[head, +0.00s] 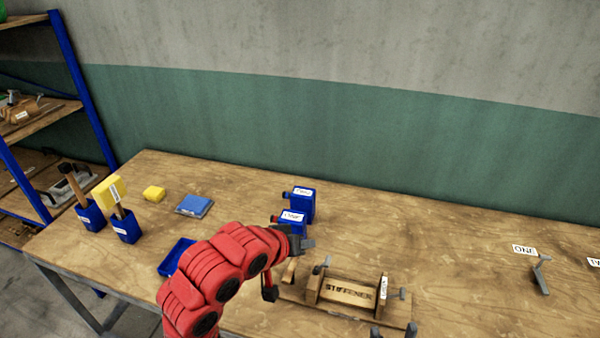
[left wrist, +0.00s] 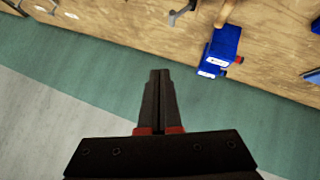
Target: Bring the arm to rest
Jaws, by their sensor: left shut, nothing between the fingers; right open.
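My left arm is the red one that comes in from the lower left of the head view. Its gripper (head: 303,243) is over the table beside the nearer blue box and shows shut and empty in the left wrist view (left wrist: 160,75). The fingers point toward the green wall and table edge there. My right gripper (head: 393,331) shows only as two dark fingertips, apart, at the bottom edge of the head view. Nothing is seen between them.
Two blue labelled boxes (head: 303,202) stand behind my left gripper. A wooden press (head: 348,291) lies to its right. A blue tray (head: 174,257) is partly behind my left arm. Blue holders (head: 124,228) stand at the left. The table's middle right (head: 460,260) is clear.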

